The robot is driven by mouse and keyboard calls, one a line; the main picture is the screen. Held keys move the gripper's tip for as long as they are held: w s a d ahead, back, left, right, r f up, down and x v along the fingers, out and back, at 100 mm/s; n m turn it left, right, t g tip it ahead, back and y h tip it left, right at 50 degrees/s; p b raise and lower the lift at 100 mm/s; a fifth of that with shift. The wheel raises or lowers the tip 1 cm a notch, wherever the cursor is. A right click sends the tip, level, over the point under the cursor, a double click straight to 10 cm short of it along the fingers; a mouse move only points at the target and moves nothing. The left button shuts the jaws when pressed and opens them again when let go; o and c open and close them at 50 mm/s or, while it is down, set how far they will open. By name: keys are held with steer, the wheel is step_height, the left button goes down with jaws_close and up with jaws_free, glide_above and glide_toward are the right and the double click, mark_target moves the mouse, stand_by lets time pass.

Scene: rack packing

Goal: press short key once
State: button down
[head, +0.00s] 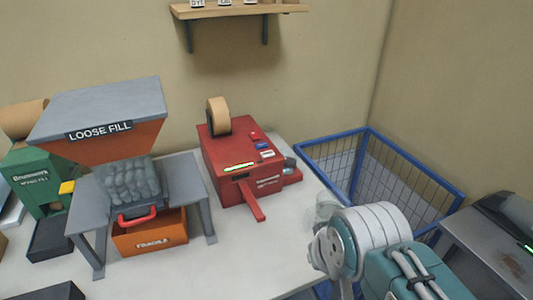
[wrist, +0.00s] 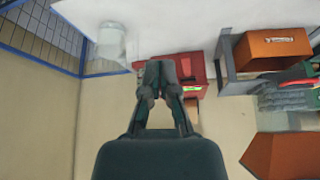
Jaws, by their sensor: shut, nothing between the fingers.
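The red tape machine (head: 225,165) stands on the white table, with a brown tape roll at its back and a lit green strip on its front. On its top right are a small red key (head: 253,135), a blue key (head: 262,145) and a pale key (head: 267,154). Their labels are too small to read, so I cannot tell which is the short key. My gripper (wrist: 162,70) is shut and empty. In the wrist view its fingertips overlap the red machine (wrist: 192,66) and hide part of it; contact cannot be told. The head view shows my arm but not my fingertips.
The loose fill hopper (head: 95,115) and an orange box (head: 150,238) stand left of the machine. A blue wire cage (head: 370,130) is at the right. A clear container (head: 327,208) stands near the table's right edge. A shelf (head: 240,8) hangs above.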

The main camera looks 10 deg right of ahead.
steer(key=w+r+m, duration=0.1)
steer(key=w+r, duration=0.3)
steer(key=w, duration=0.4)
steer(key=m+t+y, duration=0.3)
steer(key=m, duration=0.2)
glide_above(268, 154)
steer(key=shift+r, duration=0.15)
steer(key=shift+a, duration=0.1)
steer(key=shift+f, duration=4.45)
steer(key=shift+f, duration=0.3)
